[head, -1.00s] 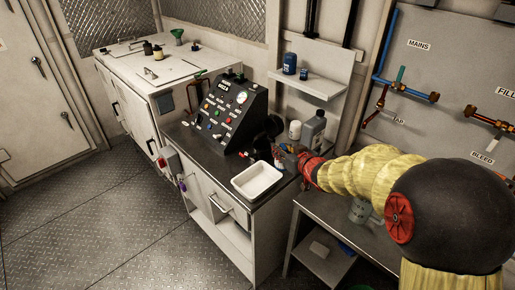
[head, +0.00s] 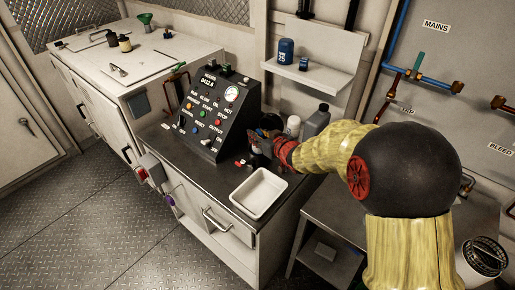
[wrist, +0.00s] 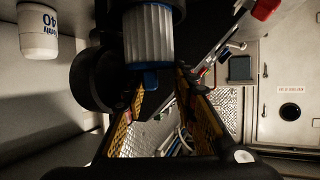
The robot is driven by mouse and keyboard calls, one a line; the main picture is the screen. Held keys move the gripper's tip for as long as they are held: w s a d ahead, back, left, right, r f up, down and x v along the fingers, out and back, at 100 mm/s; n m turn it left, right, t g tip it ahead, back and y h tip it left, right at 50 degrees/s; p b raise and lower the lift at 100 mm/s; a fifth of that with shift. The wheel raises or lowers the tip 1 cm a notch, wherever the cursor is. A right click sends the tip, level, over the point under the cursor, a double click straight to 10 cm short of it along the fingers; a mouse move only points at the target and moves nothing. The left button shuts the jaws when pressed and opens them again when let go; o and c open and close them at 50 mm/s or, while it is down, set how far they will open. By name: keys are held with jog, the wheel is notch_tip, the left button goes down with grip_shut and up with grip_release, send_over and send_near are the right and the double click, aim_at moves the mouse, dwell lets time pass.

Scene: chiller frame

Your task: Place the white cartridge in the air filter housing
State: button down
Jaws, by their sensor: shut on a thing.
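The white cartridge (wrist: 152,35), ribbed with a blue end ring and a small blue nub, is at the tips of my gripper (wrist: 158,85) in the wrist view. The two yellow-and-black fingers point up toward it, and my gripper is shut on it near the nub. Its upper end meets a dark part, and I cannot tell whether it is inside or only in front of it. A black rounded body (wrist: 88,80), seemingly the air filter housing, is just left of the cartridge. In the head view my gripper (head: 259,143) is over the counter beside the control panel, and the cartridge is not clear.
A white tray (head: 233,200) lies on the counter (head: 208,172) in front. The sloped control panel (head: 212,112) stands to the left. A grey bottle (head: 316,122) and a white container (head: 293,125) stand close behind my gripper, below a wall shelf (head: 325,80).

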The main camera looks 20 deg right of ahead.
jog(key=shift+f+b, duration=0.8)
jog(key=shift+f, duration=1.5)
jog(key=shift+f, duration=0.15)
jog(key=c, duration=1.4)
grip_release()
jog(key=shift+s+f, duration=0.1)
